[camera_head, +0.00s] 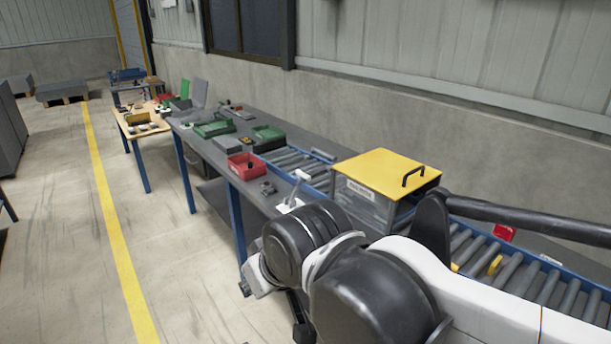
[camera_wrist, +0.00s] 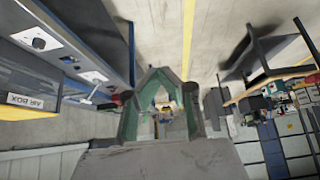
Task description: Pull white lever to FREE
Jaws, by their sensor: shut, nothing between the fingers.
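The white lever (camera_head: 303,175) stands up from a pale base plate (camera_head: 290,205) on the grey bench's near edge, left of the yellow-lidded box. In the wrist view, a white lever-like part (camera_wrist: 88,97) shows at the left, beside a white plate (camera_wrist: 92,77) on the bench front; its setting is too small to read. My gripper (camera_wrist: 166,72) is shut and empty, its fingers meeting in the middle of the wrist view, apart from the lever. In the head view my arm hides most of the gripper.
The yellow-lidded box (camera_head: 386,170) stands on the roller conveyor (camera_head: 290,160), right of the lever. A red bin (camera_head: 246,167) and green trays (camera_head: 213,129) sit farther along the bench. A wooden table (camera_head: 142,128) stands beyond. The floor left of the bench is clear.

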